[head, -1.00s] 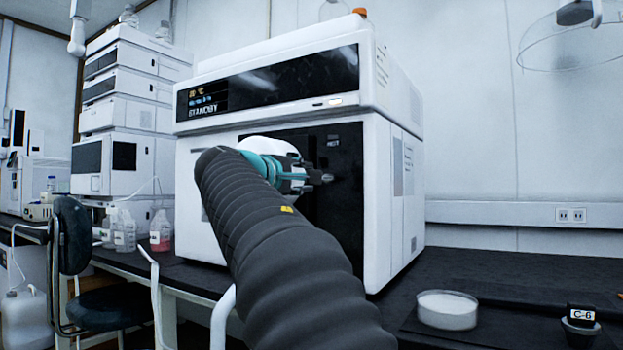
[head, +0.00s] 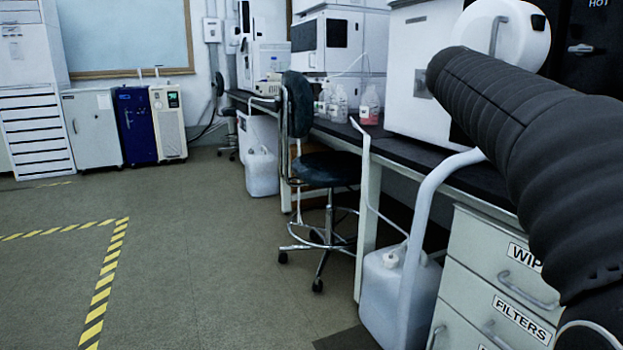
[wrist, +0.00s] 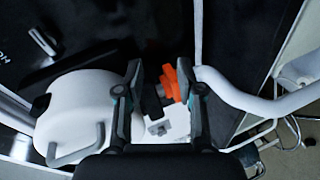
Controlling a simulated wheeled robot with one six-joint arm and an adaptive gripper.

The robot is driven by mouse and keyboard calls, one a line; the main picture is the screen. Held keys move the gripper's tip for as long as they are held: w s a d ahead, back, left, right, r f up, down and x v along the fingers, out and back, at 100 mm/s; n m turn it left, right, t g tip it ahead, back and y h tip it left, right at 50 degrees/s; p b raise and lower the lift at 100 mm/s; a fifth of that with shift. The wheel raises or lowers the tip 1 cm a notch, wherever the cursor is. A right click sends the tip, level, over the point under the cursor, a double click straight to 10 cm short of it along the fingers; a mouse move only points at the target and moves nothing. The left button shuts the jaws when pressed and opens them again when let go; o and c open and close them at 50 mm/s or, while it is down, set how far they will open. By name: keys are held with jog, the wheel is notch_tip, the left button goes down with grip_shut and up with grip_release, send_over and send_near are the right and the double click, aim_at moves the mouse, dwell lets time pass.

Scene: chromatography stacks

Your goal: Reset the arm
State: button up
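My gripper (wrist: 163,74) shows in the wrist view with its two fingers apart. An orange and black thing (wrist: 171,84) appears between or beyond the fingers; I cannot tell its distance, and no grip on it shows. My arm, in a ribbed black sleeve (head: 530,150), crosses the right side of the head view. Its gripper end is not seen there.
A white instrument (head: 420,75) stands on the black bench, with a dark door panel (head: 585,60) behind my arm. A rounded white body with a handle (wrist: 85,110) is close left of the fingers. A stool (head: 330,170) and jug (head: 390,290) stand below. Open floor lies left.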

jog(key=s+a+f+m+y+p, duration=0.1)
jog(key=s+a+f+y, duration=0.15)
jog(key=f, duration=0.35)
jog(key=s+a+f+g+y+p, duration=0.1)
jog(key=s+a+f+y, duration=0.15)
jog(key=a+f, duration=0.2)
jog(key=s+a+f+m+y+p, duration=0.1)
jog(key=s+a+f+y, duration=0.2)
jog(key=f, duration=0.4)
jog(key=s+a+f+y+p, duration=0.2)
jog(key=s+a, duration=0.4)
jog(key=s, duration=0.3)
jog(key=s+a+f+m+y+p, duration=0.1)
jog(key=s+a+f+p, duration=0.4)
jog(key=s, duration=0.5)
jog(key=shift+s+a+m+g+y, duration=0.3)
jog(key=shift+a+y, duration=0.4)
jog(key=shift+a, duration=0.55)
